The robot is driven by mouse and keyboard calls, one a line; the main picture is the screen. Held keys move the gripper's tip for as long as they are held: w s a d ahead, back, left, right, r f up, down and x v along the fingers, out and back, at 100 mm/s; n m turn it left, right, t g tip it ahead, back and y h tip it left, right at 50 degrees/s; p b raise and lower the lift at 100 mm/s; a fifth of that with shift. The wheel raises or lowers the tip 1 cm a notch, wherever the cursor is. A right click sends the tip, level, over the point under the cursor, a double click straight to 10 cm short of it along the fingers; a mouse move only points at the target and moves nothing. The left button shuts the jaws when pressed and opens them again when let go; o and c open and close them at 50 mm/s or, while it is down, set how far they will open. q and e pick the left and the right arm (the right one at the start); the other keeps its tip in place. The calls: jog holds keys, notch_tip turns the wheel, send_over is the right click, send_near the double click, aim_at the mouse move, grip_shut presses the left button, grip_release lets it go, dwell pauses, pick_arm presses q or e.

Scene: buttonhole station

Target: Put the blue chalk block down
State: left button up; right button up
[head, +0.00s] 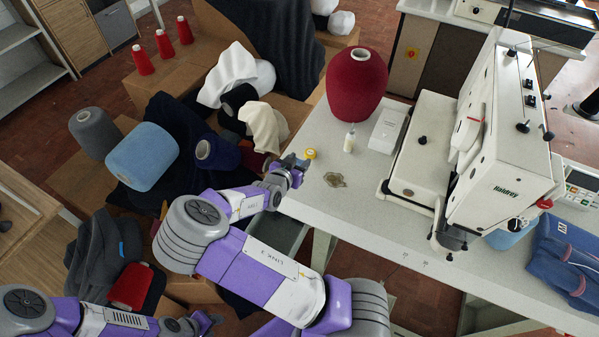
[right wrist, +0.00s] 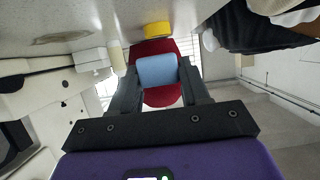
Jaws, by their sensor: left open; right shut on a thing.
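The blue chalk block (right wrist: 157,72) is between the fingers of my right gripper (right wrist: 158,82) in the right wrist view, and the gripper is shut on it. In the head view my right gripper (head: 293,168) is at the left edge of the white sewing table (head: 345,222), beside a yellow roll (head: 311,154). The block cannot be made out clearly there, and I cannot tell whether it touches the tabletop. My left gripper (head: 205,322) is low at the bottom of the head view, open, away from the table.
A small metal piece (head: 335,180), a white thread spool (head: 349,142), a white box (head: 388,128) and a big red cone (head: 357,85) are on the table. The sewing machine (head: 500,140) stands to the right. The table front is clear. Boxes with yarn cones and cloth lie left.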

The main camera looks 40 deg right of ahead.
notch_tip(320, 180, down, 4)
jog(key=shift+f+b, duration=0.1)
jog(key=shift+b, duration=0.5)
jog(key=o, duration=1)
jog(key=shift+f, duration=0.1)
